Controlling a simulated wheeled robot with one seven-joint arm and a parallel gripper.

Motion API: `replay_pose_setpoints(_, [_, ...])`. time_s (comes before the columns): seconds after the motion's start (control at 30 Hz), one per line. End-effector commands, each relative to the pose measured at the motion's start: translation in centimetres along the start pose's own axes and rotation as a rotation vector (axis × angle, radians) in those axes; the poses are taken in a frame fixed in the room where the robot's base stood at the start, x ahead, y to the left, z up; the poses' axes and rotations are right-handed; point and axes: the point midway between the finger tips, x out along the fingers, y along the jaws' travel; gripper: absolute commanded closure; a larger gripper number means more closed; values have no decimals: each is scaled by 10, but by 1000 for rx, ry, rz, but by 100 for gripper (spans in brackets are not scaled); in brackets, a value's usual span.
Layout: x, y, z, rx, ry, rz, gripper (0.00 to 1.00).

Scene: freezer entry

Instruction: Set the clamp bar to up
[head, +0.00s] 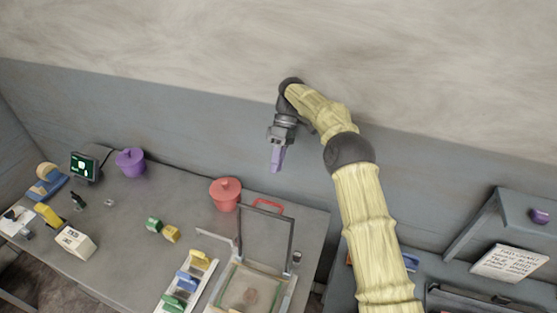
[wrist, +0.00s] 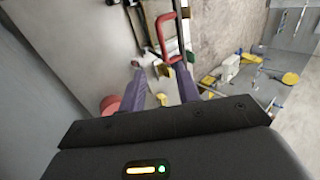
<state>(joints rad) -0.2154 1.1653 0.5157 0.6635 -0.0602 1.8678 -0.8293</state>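A press-like device with a pale, clear-topped bed (head: 233,295) stands at the right end of the grey bench. A dark frame (head: 291,236) rises upright from it. A red handle (head: 268,203) shows at the top of this frame, and I take it for the clamp bar's grip. The red handle (wrist: 159,36) is also at the top centre of the wrist view, beyond my fingertips. My gripper (head: 277,165) hangs above and behind the handle, apart from it. In the wrist view its two purple fingers (wrist: 160,76) are spread with nothing between them.
A red lidded pot (head: 226,195) stands left of the frame, and a purple pot (head: 131,162) farther left. A white rack (head: 187,282) with coloured handles lies beside the device. Green and yellow blocks (head: 162,230) sit mid-bench. The wall (head: 190,115) is close behind my gripper.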

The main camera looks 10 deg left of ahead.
Motion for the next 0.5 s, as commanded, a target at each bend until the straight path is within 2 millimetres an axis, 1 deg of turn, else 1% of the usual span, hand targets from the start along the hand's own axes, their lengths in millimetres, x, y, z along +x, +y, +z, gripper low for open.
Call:
replay_pose_setpoints(0.2, [-10, 0, 0, 0, 0, 0, 67])
replay_pose_setpoints(0.5, [-12, -1, 1, 0, 0, 0, 67])
